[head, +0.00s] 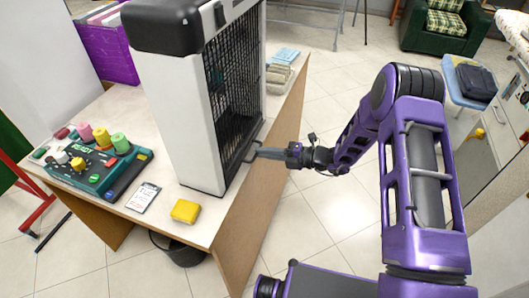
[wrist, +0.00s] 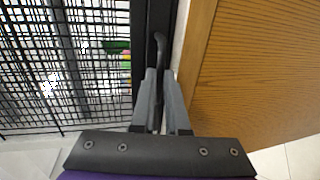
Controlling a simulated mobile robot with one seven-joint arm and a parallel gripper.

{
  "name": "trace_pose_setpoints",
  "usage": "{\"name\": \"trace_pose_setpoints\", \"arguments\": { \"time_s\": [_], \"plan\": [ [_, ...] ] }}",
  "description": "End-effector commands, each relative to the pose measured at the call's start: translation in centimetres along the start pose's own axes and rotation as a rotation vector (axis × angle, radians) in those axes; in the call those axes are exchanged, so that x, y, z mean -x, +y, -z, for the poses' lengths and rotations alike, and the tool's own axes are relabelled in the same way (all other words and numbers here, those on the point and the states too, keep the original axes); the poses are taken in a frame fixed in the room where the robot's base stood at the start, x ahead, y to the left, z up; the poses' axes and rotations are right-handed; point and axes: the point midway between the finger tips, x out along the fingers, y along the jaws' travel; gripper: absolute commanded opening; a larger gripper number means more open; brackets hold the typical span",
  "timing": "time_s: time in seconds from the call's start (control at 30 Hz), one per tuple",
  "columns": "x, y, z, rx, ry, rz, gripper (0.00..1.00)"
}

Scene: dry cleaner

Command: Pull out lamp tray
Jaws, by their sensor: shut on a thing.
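A tall white and black appliance (head: 165,110) stands on the table, with a black wire grille (head: 232,80) on its right side. The grille also fills the left of the wrist view (wrist: 60,60). A dark handle (head: 250,158) sticks out low on that side, and its hooked end shows in the wrist view (wrist: 160,42). My gripper (head: 260,153) reaches in from the right, its fingers shut on the handle. I cannot make out the lamp tray's body; only the handle and a dark strip (wrist: 140,50) beside it show.
The table (head: 250,215) has its wooden edge close below my gripper. A green button device (head: 95,165) with thread spools, a card (head: 143,197) and a yellow block (head: 185,210) lie left. A folded stack (head: 278,76) lies behind. The tiled floor right of the table is open.

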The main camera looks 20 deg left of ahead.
Motion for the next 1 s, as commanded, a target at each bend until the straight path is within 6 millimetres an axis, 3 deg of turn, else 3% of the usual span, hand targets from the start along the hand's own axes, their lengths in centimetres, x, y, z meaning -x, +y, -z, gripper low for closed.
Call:
{"name": "trace_pose_setpoints", "arguments": {
  "time_s": [0.17, 0.5, 0.6, 1.0],
  "plan": [
    [1.2, -0.2, -0.1, -0.001, -0.004, 0.001, 0.00],
    [9.4, -1.9, -0.2, -0.002, -0.007, 0.000, 0.00],
    [10.9, -2.3, -0.1, -0.001, -0.005, 0.001, 0.00],
    [11.6, -2.5, 0.0, 0.000, -0.001, 0.000, 0.00]
  ]
}}
